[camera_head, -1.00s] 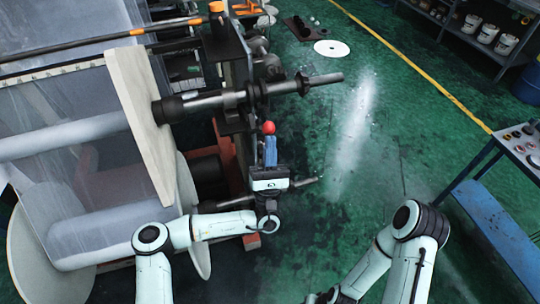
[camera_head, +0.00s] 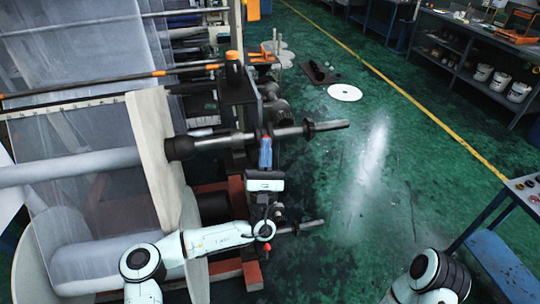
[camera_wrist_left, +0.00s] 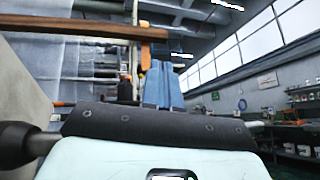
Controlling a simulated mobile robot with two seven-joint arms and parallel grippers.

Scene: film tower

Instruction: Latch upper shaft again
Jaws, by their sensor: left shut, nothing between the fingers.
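The upper shaft (camera_head: 335,125) is a metal bar with dark collars, reaching right from the roll machine in the head view. My left gripper (camera_head: 265,152) is shut and empty, its blue fingers pointing up in front of this shaft; whether they touch it I cannot tell. In the left wrist view the shut fingers (camera_wrist_left: 163,85) stand upright, with a dark collar (camera_wrist_left: 14,145) at the left. A small red knob (camera_head: 267,247) shows just below my left wrist, near the lower shaft (camera_head: 305,226). My right gripper is outside the view.
A pale board (camera_head: 151,150) stands left of the shafts, beside the film roll (camera_head: 90,165). A blue bench (camera_head: 500,262) is at the lower right. A white disc (camera_head: 345,92) lies on the floor. The green floor right of the shafts is clear.

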